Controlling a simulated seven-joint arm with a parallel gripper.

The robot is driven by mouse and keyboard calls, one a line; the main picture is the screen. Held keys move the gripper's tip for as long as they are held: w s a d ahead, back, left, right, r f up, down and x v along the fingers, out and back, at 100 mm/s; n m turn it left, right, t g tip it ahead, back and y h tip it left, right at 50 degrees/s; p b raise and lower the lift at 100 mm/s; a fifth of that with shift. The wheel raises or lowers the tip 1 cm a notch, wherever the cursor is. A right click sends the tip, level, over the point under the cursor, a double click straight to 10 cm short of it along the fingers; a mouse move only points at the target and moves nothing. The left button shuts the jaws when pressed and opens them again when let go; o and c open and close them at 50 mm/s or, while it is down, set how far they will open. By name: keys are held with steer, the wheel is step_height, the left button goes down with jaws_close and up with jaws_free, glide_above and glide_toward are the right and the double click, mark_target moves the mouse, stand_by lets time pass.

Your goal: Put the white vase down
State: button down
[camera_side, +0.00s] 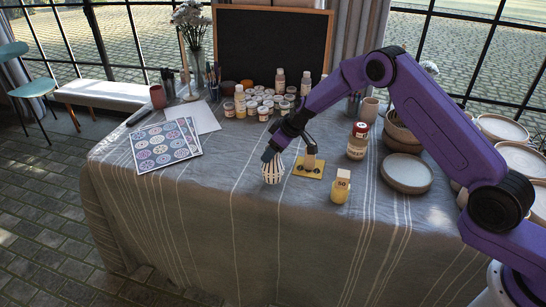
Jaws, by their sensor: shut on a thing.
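The white vase (272,172) is small and rounded with dark vertical stripes. It is upright at the front middle of the cloth-covered table (240,220). My gripper (269,154) is above it, shut on its top. The gripper hides the vase's rim. The vase's bottom is at or very close to the cloth; I cannot tell whether it touches.
A yellow stand (308,170) is just right of the vase. A yellow bottle (340,190) and a red-capped jar (358,141) stand further right, near plates (407,173). Paint pots (263,113) are behind; patterned sheets (163,146) lie left. The cloth in front is clear.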

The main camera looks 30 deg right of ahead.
steer(key=shift+f, duration=1.4)
steer(key=shift+c, duration=1.7)
jaws_free()
steer(key=shift+s, duration=0.1)
steer(key=shift+s+d+r, duration=0.1)
steer(key=shift+d+r, duration=0.05)
steer(key=shift+r, duration=0.35)
steer(key=v, duration=1.1)
steer(key=shift+r, duration=0.1)
